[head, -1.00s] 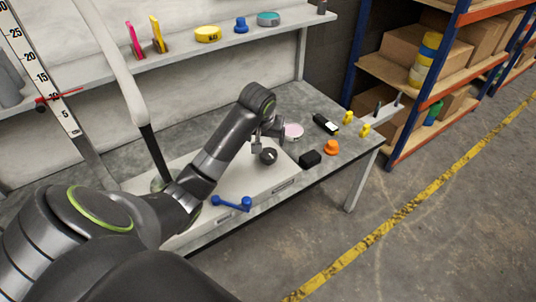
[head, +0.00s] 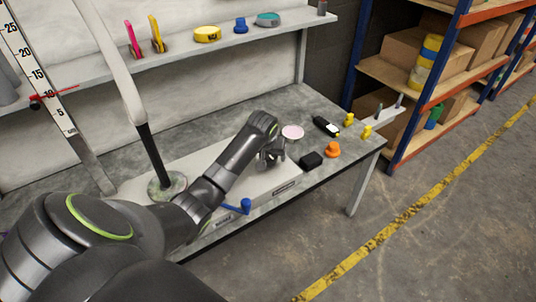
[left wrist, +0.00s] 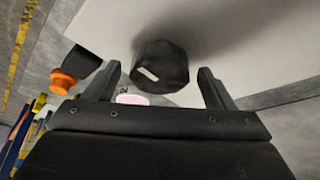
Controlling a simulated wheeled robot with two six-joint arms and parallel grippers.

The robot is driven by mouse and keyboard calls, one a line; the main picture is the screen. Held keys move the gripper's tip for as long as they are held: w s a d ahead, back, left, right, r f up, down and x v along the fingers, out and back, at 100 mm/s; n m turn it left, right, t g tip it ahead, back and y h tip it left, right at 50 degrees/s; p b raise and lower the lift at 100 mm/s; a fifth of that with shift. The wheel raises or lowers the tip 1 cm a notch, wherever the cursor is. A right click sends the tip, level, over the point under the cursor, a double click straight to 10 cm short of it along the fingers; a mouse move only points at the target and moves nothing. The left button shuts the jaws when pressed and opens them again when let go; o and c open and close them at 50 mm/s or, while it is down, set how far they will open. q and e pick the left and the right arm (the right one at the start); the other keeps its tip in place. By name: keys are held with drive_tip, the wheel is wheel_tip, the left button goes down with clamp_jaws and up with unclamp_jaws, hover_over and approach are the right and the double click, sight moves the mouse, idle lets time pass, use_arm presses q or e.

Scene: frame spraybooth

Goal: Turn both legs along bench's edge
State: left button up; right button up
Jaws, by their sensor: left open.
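A blue bent two-ended piece (head: 246,206) is at the front edge of a pale panel (head: 262,194) on the bench; my left arm hides its left end. A dark, faceted round knob (left wrist: 160,66) with a short white mark stands out from the pale surface in the left wrist view. My left gripper (head: 272,158) is over the panel's right part. It is open, its two fingers on either side of the knob as seen in the wrist view; I see no contact. In the head view the gripper largely hides the knob. My right gripper is out of view.
Right of the panel are a black block (head: 311,160), an orange knob-like piece (head: 332,149), a pink-white disc (head: 293,132) and a black-and-white device (head: 326,126). A dark pole on a round base (head: 167,186) stands left. A shelf (head: 200,50) runs behind.

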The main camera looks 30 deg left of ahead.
use_arm(q)
drive_tip(key=c, duration=1)
